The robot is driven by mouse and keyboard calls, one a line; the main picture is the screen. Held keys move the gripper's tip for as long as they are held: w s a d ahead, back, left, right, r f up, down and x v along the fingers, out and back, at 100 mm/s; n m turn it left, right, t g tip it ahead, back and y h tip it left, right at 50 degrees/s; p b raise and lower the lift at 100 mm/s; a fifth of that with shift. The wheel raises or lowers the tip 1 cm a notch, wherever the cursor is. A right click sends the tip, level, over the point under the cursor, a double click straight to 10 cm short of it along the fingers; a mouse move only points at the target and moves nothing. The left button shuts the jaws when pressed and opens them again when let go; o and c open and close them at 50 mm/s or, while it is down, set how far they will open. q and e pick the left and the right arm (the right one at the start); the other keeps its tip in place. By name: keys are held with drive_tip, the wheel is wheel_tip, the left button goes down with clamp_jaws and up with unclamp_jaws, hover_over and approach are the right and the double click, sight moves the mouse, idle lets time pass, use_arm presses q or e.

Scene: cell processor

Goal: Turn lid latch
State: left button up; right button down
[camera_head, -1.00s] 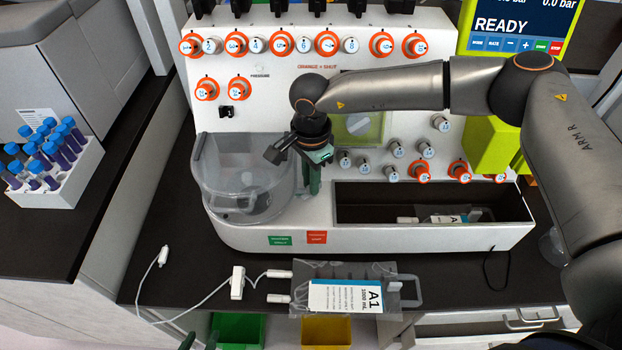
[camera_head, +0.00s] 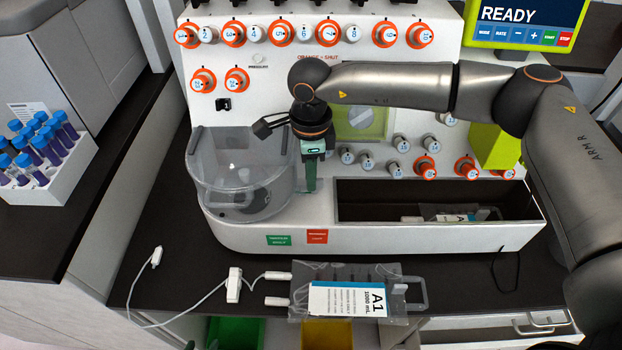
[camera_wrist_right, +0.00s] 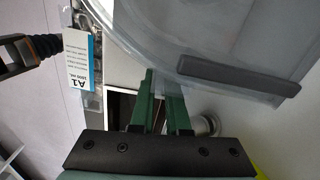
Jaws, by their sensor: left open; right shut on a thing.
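The clear round bowl (camera_head: 237,205) with its translucent lid (camera_head: 215,165) sits at the left front of the white cell processor. My right gripper (camera_head: 310,188) points down at the bowl's right side. In the right wrist view, its green fingers (camera_wrist_right: 163,82) are close together at the clear rim (camera_wrist_right: 170,45). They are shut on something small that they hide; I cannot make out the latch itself. A dark grey bar (camera_wrist_right: 240,75) lies along the clear part nearby. My left gripper (camera_wrist_right: 22,52) shows at the left edge of the right wrist view, open and away from the bowl.
A bag labelled A1 (camera_head: 345,298) with white tubing lies on the counter in front. Orange and white knobs line the panel behind my right arm. An open recessed tray (camera_head: 440,230) is right of the bowl. A tube rack (camera_head: 70,180) stands far left.

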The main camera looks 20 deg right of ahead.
drive_tip(key=shift+m+b, duration=0.3)
drive_tip(key=shift+m, duration=0.3)
drive_tip(key=shift+w+r, duration=0.1)
drive_tip(key=c, duration=1.2)
unclamp_jaws()
wheel_tip(320, 180, up, 12)
drive_tip(key=shift+r+b, duration=0.25)
drive_tip(key=shift+b, duration=0.4)
